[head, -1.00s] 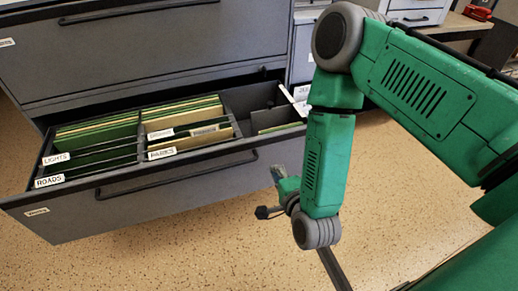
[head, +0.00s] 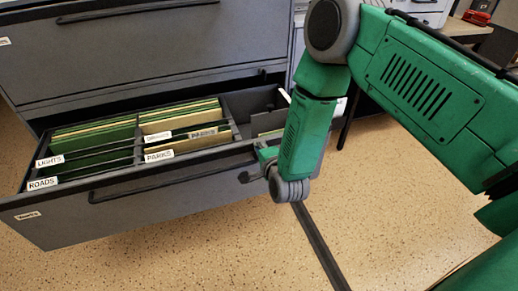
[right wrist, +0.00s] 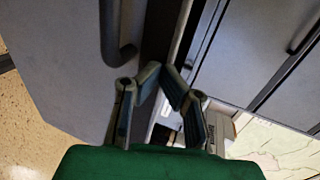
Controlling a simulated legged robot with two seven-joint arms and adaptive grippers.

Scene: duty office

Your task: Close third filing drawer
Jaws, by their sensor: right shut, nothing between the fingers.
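The open filing drawer (head: 150,212) sticks out of the grey cabinet (head: 150,50) in the head view, low down. It holds green and tan hanging folders (head: 95,130) with white labels. A black bar handle (head: 150,184) runs along its front. My right gripper (head: 254,166) is at the right end of the drawer front, partly hidden by its own wrist. In the right wrist view its fingertips (right wrist: 164,76) are together and empty, close to the drawer's edge; I cannot tell whether they touch. The handle (right wrist: 112,30) shows left of them. My left gripper is out of view.
A shut drawer (head: 150,60) with a long handle is above the open one. Another cabinet, a desk and a red object (head: 477,17) stand at the back right. The speckled floor (head: 150,260) in front is clear. My right arm covers much of the right side.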

